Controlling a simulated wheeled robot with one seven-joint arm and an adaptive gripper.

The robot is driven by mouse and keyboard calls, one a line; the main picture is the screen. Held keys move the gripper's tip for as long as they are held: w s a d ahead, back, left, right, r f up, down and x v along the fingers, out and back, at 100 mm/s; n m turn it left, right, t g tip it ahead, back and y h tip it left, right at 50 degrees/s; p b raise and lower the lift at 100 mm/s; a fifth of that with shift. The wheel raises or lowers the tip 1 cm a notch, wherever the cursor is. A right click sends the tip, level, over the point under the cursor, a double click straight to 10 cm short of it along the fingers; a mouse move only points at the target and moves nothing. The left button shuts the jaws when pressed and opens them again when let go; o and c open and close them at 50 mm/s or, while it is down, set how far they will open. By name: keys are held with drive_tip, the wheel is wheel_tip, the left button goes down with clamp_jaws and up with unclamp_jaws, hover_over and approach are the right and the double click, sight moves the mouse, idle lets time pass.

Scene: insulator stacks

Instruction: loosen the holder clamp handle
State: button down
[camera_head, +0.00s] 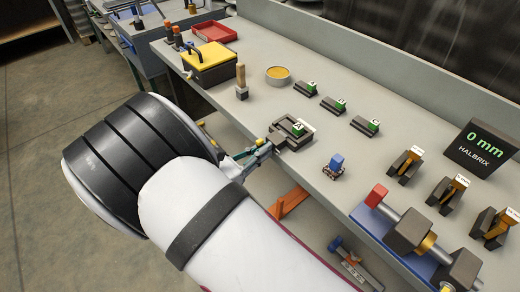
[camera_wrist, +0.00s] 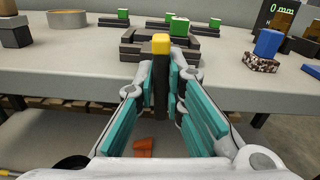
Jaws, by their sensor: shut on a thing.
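The holder (camera_head: 296,142), a dark block with a green piece and an "A" label on it, sits at the table's front edge. It also shows in the wrist view (camera_wrist: 130,48) at the top middle. The clamp handle (camera_wrist: 160,95) is a dark upright bar with a yellow top, in front of the holder. My gripper (camera_wrist: 162,78) has its teal-padded fingers shut on the handle, one on each side. In the head view my gripper (camera_head: 262,149) reaches the holder's front left side, and the handle is hard to make out there.
Behind the holder stand several small dark blocks with green tops (camera_head: 335,106). A blue piece on a speckled base (camera_head: 334,167) is close to the right. A wooden-handled tool (camera_head: 241,82) and a yellow-topped box (camera_head: 209,62) stand left. A "0 mm" display (camera_head: 482,148) stands far right.

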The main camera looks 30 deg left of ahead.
drive_tip(key=shift+s+f, duration=0.15)
drive_tip(key=c, duration=1.7)
unclamp_jaws()
drive_tip(key=v, duration=1.2)
